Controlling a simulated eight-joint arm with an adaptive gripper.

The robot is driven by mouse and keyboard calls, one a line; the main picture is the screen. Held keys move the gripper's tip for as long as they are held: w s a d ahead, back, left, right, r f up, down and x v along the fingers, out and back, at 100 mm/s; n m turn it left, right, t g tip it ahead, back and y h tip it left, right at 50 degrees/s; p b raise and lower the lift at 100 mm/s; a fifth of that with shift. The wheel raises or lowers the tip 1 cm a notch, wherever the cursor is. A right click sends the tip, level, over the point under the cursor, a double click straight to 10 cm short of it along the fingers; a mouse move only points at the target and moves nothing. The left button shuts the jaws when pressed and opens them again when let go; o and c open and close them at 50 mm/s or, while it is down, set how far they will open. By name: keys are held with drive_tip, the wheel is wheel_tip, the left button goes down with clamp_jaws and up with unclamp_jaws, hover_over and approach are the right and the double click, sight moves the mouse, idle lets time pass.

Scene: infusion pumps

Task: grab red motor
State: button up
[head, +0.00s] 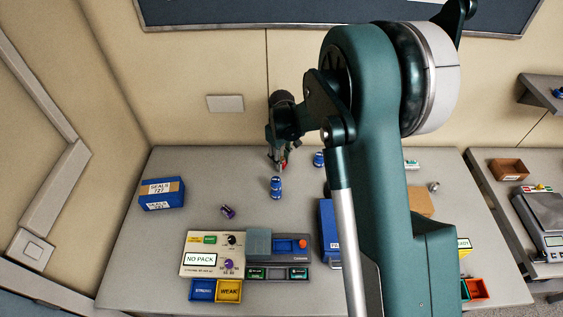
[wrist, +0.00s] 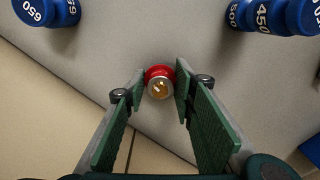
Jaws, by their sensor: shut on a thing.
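The red motor (wrist: 160,80) is a small round part with a red rim and a silver and brass end. In the wrist view it sits between the tips of my gripper (wrist: 156,86), whose green pads touch it from both sides. My gripper is shut on it. In the head view my gripper (head: 279,166) is at the back of the table, and a bit of the red motor (head: 285,164) shows beside its fingers. I cannot tell whether the motor still touches the table.
Blue numbered cylinders stand close by: one (head: 276,187) in front of my gripper and one (head: 319,159) to its right. A purple motor (head: 228,212) lies front left. A blue SEALS box (head: 162,194) is at the left. A NO PACK tester (head: 212,254) stands at the front.

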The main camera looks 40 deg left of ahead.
sight(282, 158)
drive_tip(key=shift+r, duration=4.85)
